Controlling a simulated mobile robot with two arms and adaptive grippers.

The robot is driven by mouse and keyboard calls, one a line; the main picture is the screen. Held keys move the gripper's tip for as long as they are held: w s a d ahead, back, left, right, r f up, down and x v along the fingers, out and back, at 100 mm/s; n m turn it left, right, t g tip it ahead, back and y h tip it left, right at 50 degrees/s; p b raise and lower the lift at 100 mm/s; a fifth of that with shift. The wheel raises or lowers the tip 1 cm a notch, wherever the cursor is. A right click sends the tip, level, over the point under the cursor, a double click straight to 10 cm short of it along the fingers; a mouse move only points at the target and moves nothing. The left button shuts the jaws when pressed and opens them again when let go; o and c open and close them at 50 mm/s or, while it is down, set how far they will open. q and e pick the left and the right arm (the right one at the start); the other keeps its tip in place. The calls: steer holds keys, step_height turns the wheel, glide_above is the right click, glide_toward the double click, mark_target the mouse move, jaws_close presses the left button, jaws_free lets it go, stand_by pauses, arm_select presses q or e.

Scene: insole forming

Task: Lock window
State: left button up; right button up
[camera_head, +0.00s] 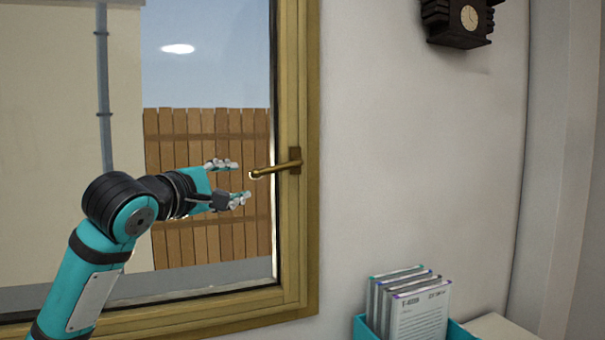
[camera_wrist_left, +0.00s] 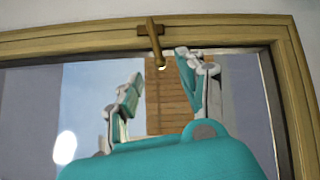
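The window (camera_head: 305,230) has a wooden frame and looks shut. Its brass handle (camera_head: 275,171) sits on the right side of the frame and points left, roughly horizontal. My left gripper (camera_head: 240,182) is open, just left of the handle's free end, with one finger above the handle's height and one below. In the left wrist view the handle (camera_wrist_left: 155,42) reaches toward the space between the spread fingers of my left gripper (camera_wrist_left: 160,88). The fingers look apart from the handle. My right gripper is not in view.
A teal box (camera_head: 363,328) holding several booklets (camera_head: 420,312) stands at the bottom right, below the window. A dark wall clock (camera_head: 460,20) hangs at the upper right. The white wall (camera_head: 420,150) right of the window is clear.

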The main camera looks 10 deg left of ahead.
mark_target(271, 169)
arm_select(q)
steer(key=w+p, duration=0.2)
steer(key=w, duration=0.3)
steer(key=w+d+p, duration=0.1)
steer(key=w+p, duration=0.1)
steer(key=w, duration=0.3)
steer(key=w+d+p, duration=0.1)
steer(key=w+p, duration=0.1)
steer(key=w, duration=0.4)
steer(key=shift+d+r+p, duration=0.25)
steer(key=shift+r+p, duration=0.1)
steer(key=shift+p, duration=0.05)
steer(key=shift+w+d+f, duration=0.1)
steer(key=shift+w, duration=0.2)
jaws_close()
